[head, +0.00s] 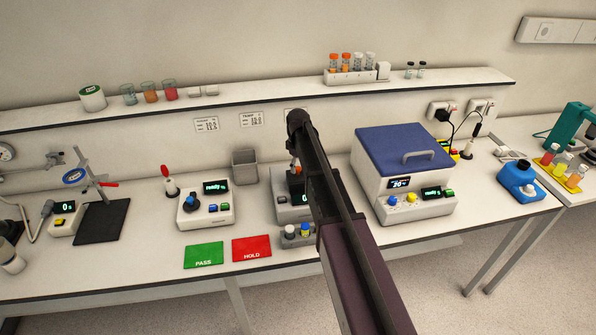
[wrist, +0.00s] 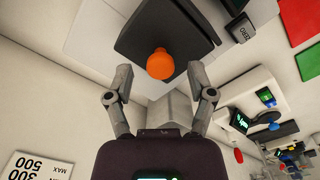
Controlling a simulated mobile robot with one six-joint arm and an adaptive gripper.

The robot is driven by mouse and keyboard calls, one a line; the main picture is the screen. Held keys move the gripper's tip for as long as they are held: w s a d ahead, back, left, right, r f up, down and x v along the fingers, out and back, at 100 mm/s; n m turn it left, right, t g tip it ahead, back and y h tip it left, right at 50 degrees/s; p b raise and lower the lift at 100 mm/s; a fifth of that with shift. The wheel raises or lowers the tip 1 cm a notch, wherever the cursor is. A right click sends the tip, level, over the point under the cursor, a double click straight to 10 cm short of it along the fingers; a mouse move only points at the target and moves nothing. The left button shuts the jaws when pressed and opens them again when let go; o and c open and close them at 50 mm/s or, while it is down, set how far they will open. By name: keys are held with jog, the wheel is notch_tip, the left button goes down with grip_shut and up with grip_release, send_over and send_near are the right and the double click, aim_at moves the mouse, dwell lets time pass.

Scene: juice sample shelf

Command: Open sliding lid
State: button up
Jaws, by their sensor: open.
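The sliding lid (wrist: 190,30) is a dark slab with a round orange knob (wrist: 160,64) in the wrist view. My gripper (wrist: 158,70) is open, with one finger on each side of the knob and a visible gap on both sides. The lid belongs to a grey instrument (head: 284,213) with a green display, left of the blue-topped box in the head view. The orange knob also shows small in the head view (head: 294,170). My arm hides the right part of this instrument, so I cannot tell how far the lid is slid.
A small rack with vials (head: 297,236) stands in front of the instrument. A grey bin (head: 245,167) stands behind left, and a blue-topped box (head: 405,150) stands close on the right. Green PASS (head: 204,254) and red HOLD (head: 252,248) mats lie front left. A shelf (head: 230,99) runs above.

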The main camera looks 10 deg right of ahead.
jog(key=shift+f, duration=0.35)
grip_shut()
jog(key=w, duration=0.8)
jog(key=shift+w, duration=0.1)
grip_release()
jog(key=shift+a, duration=0.1)
dwell(0.3)
